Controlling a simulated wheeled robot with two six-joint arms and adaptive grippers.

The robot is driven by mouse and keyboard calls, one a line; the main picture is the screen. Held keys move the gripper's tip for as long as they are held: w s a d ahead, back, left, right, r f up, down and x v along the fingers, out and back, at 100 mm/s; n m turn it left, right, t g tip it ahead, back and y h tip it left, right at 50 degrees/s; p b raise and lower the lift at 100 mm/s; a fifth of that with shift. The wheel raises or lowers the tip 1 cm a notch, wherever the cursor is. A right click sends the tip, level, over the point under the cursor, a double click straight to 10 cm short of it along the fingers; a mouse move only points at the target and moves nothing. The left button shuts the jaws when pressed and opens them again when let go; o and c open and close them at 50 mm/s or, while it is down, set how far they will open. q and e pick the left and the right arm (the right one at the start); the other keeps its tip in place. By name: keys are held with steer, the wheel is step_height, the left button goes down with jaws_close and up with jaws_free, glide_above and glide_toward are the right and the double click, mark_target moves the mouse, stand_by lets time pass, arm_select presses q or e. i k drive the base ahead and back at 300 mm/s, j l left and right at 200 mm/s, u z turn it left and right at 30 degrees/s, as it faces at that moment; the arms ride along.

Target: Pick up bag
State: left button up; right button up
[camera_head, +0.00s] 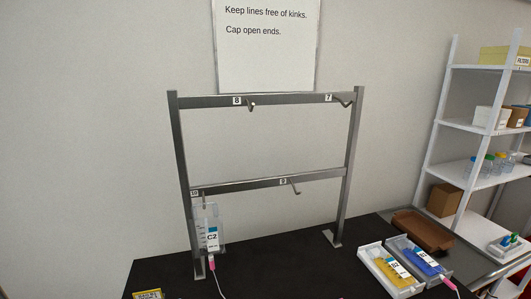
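A clear bag labelled C2 (209,222) hangs at the lower left of a metal rack (179,150), below the tag 10. A pink connector and a thin line come from its bottom. A bag with yellow contents (392,274) lies in a white tray (374,252) at the lower right. A bag with blue contents (427,263) lies in a grey tray (405,243) beside it, with a pink connector at its end. Neither of my grippers is in view.
The rack's hooks 8 (251,105), 7 (346,102) and 9 (296,191) are empty. A brown tray (423,231) lies behind the bag trays. White shelves (487,126) with boxes and jars stand at right. The black table (290,262) is clear in the middle.

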mark_target(433, 269)
steer(key=z, duration=1.3)
steer(key=i+l, duration=0.55)
steer(key=l, duration=0.15)
steer(key=i+l, duration=0.6)
